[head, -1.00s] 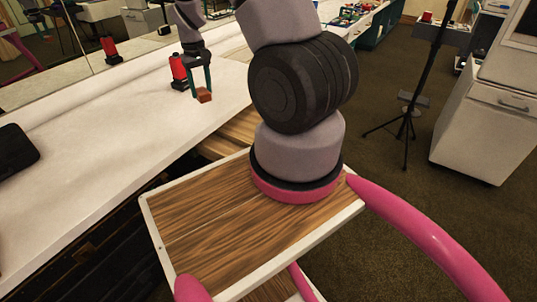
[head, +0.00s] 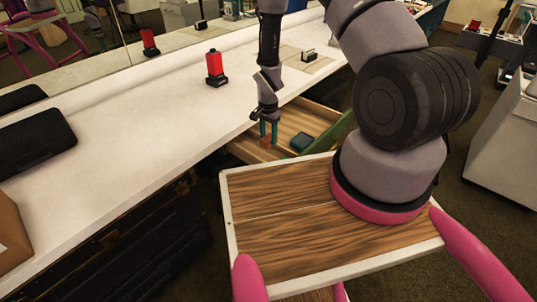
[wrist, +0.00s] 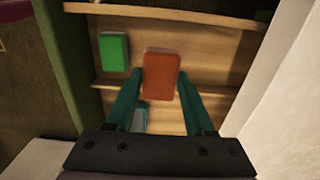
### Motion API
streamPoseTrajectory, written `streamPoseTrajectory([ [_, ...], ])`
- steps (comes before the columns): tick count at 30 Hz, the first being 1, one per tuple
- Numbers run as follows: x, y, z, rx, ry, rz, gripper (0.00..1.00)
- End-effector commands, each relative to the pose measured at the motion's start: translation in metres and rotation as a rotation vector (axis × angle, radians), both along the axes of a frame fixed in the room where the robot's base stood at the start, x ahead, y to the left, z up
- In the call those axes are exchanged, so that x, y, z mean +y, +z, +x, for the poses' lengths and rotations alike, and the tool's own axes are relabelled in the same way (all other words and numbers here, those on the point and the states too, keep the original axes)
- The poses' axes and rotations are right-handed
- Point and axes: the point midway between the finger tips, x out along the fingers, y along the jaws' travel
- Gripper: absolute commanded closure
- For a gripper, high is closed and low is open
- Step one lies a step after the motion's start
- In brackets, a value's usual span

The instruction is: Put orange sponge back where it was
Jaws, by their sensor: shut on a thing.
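The orange sponge (wrist: 160,73) is between the teal fingertips of my gripper (wrist: 159,88) in the wrist view. My gripper is shut on it. In the head view my gripper (head: 268,130) points down over an open wooden drawer (head: 240,150) under the counter, with the small orange sponge (head: 266,141) at its tips. Whether the sponge touches the drawer floor I cannot tell. In the wrist view the drawer has wooden dividers (wrist: 165,12). A green block (wrist: 114,47) lies in the drawer to the left of the sponge. A pale bluish thing (wrist: 139,118) is partly hidden by my fingers.
The drawer's green front (head: 336,132) stands to the right, and a dark bluish thing (head: 302,141) lies in the drawer. A red-and-black item (head: 214,68) and a black case (head: 35,143) are on the white counter (head: 130,125). Much of the counter is clear.

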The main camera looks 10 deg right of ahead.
Motion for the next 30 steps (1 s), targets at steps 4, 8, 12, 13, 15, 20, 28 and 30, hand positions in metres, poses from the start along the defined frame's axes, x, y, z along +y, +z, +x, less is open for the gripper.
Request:
streamPoseTrajectory([
  [4,0.0,-0.025,-0.001,0.002,0.0,0.0,0.98],
  [8,0.0,-0.033,0.0,0.001,0.001,-0.001,0.98],
  [12,-0.001,-0.049,0.0,0.002,0.002,-0.001,0.98],
  [13,-0.001,-0.054,-0.001,0.003,0.001,-0.001,0.98],
  [15,-0.001,-0.065,0.0,0.002,0.001,0.0,0.98],
  [20,-0.001,-0.073,0.0,-0.001,0.001,-0.001,0.98],
  [28,-0.001,-0.076,0.0,0.001,0.002,-0.001,0.98],
  [30,-0.001,-0.075,0.0,0.0,0.002,0.0,0.23],
])
